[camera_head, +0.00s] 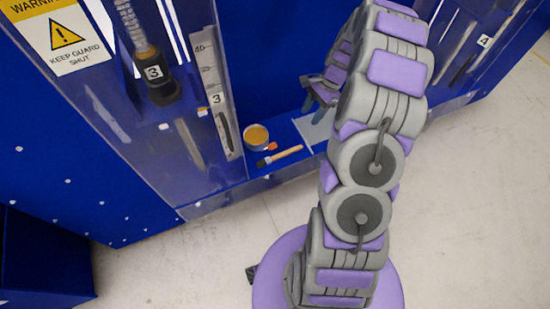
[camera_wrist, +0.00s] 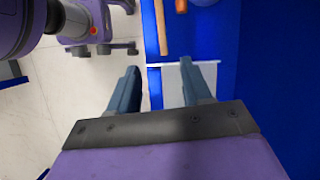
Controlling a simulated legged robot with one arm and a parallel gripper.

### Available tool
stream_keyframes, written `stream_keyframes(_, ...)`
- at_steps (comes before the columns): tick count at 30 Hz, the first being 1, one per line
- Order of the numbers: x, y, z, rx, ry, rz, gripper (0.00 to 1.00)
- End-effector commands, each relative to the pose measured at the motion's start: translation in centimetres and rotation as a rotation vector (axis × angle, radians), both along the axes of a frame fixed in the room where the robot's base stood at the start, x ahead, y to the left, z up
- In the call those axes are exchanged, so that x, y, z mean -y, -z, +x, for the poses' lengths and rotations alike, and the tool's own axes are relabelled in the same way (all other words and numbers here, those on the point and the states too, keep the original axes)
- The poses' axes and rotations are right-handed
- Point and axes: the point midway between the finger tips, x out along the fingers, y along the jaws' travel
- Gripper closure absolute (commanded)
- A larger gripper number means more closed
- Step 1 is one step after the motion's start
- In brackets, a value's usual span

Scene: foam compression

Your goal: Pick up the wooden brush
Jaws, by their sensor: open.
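The wooden brush (camera_head: 284,155) lies on the blue ledge, its pale handle pointing right and its dark end to the left. Its handle (camera_wrist: 162,28) also shows at the top of the wrist view, with its upper part cut off by the frame edge. My gripper (camera_wrist: 158,67) is open and empty, its two fingers apart over the ledge's edge, with the handle beyond the fingertips. In the head view my gripper (camera_head: 320,94) is above and right of the brush, apart from it and partly hidden by my arm.
A round container with amber contents (camera_head: 256,136) and a small orange item (camera_head: 272,146) sit close to the brush. A white plate (camera_wrist: 196,76) lies on the ledge by my fingers. A clear guarded column (camera_head: 190,130) stands left. Pale floor (camera_head: 200,265) lies in front.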

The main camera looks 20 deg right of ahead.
Motion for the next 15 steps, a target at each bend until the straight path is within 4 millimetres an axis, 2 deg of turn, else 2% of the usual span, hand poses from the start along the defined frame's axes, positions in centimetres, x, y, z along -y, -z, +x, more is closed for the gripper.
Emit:
stream_keyframes(3,1.1,1.1,0.2,-0.01,0.042,0.003,0.51)
stream_keyframes(6,1.2,1.7,0.2,-0.014,0.054,0.005,0.51)
stream_keyframes(11,0.5,3.1,0.2,-0.013,0.052,0.003,0.51)
stream_keyframes(15,-0.7,5.5,0.0,-0.017,0.05,0.005,0.51)
